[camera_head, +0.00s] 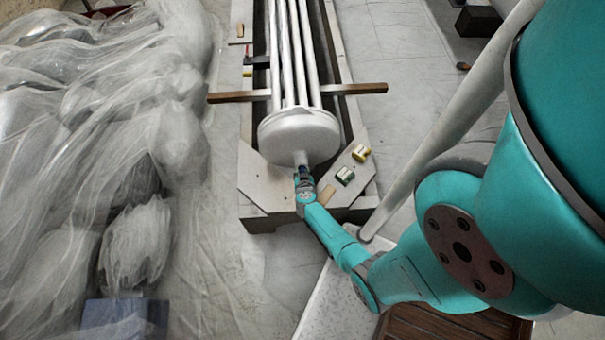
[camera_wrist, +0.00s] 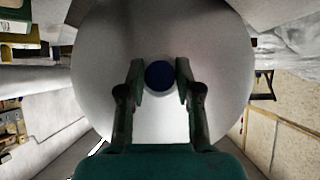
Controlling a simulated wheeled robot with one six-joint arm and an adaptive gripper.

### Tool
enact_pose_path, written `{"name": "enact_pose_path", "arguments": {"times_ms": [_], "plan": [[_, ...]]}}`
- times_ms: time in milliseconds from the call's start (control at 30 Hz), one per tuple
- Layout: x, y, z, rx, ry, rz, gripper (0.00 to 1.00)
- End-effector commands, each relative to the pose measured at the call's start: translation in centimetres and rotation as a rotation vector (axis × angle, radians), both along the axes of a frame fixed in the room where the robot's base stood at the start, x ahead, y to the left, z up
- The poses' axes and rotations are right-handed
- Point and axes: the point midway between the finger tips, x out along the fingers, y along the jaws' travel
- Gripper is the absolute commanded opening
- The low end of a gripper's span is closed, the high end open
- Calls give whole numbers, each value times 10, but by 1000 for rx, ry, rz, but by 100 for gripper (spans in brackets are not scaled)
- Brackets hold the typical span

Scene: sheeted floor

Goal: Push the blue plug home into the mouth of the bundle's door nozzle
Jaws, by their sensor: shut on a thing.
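The bundle (camera_head: 298,135) is a set of pale tubes ending in a round white end plate, lying in a long trough. Its short door nozzle (camera_head: 301,158) juts from the end plate toward me. My gripper (camera_head: 303,172) is at the nozzle's mouth. In the wrist view, my gripper (camera_wrist: 160,80) is shut on the blue plug (camera_wrist: 159,75), a round dark blue disc between the two fingers. The plug lies in front of the middle of the white plate. The nozzle's mouth is hidden behind the plug, so I cannot tell how deep the plug sits.
Wooden crossbars (camera_head: 358,88) lie across the trough (camera_head: 246,150). Sheeted heaps (camera_head: 135,240) fill the left. Bare floor (camera_head: 385,45) lies right of the trough.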

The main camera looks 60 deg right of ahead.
Motion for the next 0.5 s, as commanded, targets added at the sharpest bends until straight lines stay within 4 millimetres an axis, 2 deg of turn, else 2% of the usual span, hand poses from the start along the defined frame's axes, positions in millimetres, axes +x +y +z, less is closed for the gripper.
{"name": "enact_pose_path", "arguments": {"times_ms": [33,100,133,500], "plan": [[0,0,0,0,0,0,41],[0,0,0,0,0,0,59],[0,0,0,0,0,0,63],[-1,2,1,-1,-1,1,63]]}}
